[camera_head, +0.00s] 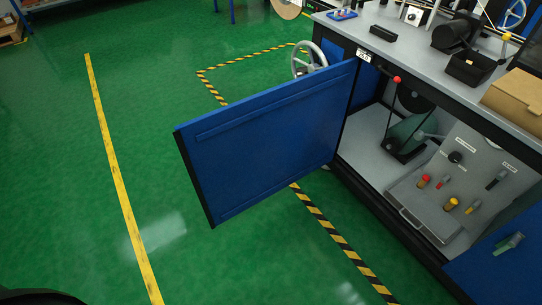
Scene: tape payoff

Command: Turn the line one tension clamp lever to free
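A lever with a red ball knob (397,79) stands at the upper edge of the open cabinet under the workbench. Another lever with a yellow knob (506,37) stands on the bench top at the right. Labels are too small to read, so I cannot tell which lever is the line one tension clamp lever or where its free position lies. Neither of my grippers is in view.
A blue cabinet door (265,135) is swung wide open across the floor. Inside the cabinet, a grey panel (455,185) carries red and yellow controls. A grey handwheel (309,60) stands behind the door. A cardboard box (515,98) sits on the bench. The green floor at left is clear.

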